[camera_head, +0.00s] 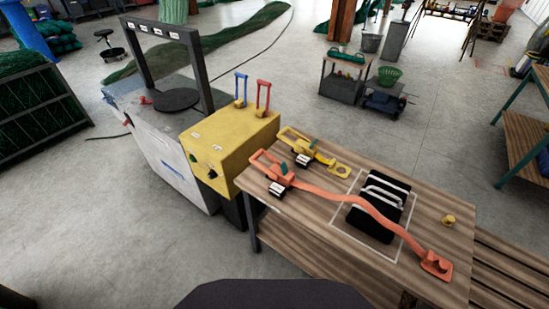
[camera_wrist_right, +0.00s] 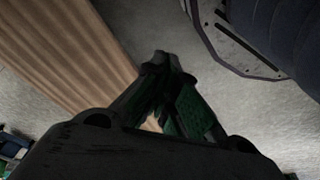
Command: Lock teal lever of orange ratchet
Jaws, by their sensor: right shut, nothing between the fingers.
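The orange ratchet (camera_head: 279,176) lies near the left end of the wooden table, its looped handle (camera_head: 262,158) pointing up and left. A small teal lever (camera_head: 284,169) shows on its body; I cannot tell its position at this size. The orange strap (camera_head: 350,202) runs from it over the black case (camera_head: 378,208) to an orange end piece (camera_head: 436,263) at the table's right corner. My right gripper (camera_wrist_right: 168,62) shows only in the right wrist view, shut and empty, over floor and a wood-coloured surface. The ratchet is not in that view. My left gripper shows in neither view.
A yellow ratchet (camera_head: 305,148) lies just behind the orange one. A yellow control box (camera_head: 231,147) with blue and red levers stands against the table's left end. The table's front left is clear.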

